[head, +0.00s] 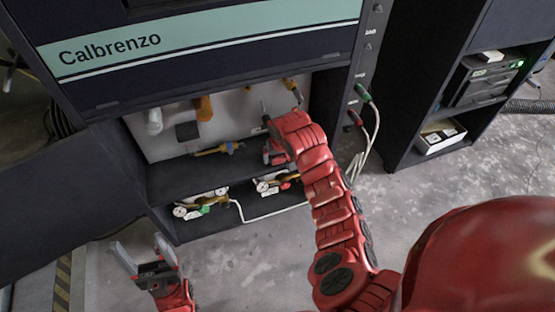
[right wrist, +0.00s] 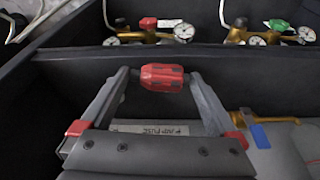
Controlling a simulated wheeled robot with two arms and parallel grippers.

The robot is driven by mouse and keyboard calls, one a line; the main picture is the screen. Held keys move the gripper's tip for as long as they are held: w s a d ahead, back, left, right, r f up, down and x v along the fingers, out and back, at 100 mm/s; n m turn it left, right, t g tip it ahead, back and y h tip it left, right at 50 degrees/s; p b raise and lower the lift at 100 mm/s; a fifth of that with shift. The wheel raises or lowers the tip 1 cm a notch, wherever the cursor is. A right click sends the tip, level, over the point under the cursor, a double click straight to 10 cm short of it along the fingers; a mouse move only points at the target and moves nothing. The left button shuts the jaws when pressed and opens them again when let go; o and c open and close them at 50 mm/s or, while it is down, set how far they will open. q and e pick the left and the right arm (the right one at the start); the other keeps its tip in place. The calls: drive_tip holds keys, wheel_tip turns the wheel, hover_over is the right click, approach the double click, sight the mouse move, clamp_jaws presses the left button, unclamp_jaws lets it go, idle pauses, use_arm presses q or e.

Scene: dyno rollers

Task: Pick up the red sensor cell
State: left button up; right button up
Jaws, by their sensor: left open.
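A red block, which I take for the red sensor cell (right wrist: 162,77), sits between the fingertips of my right gripper (right wrist: 160,76) in the right wrist view. Both fingertips appear to press on its ends. In the head view my right gripper (head: 274,153) is over the middle shelf of the black cabinet, partly hidden by its own arm, and the cell cannot be made out clearly there. My left gripper (head: 140,258) is open and empty, low at the left in front of the cabinet.
Two brass gauge assemblies with green (right wrist: 278,25) and red (right wrist: 147,23) knobs stand in the lower compartment. Cables (head: 369,140) hang at the right. The floor (head: 245,265) in front is clear.

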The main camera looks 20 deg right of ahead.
drive_tip(key=c, duration=0.9)
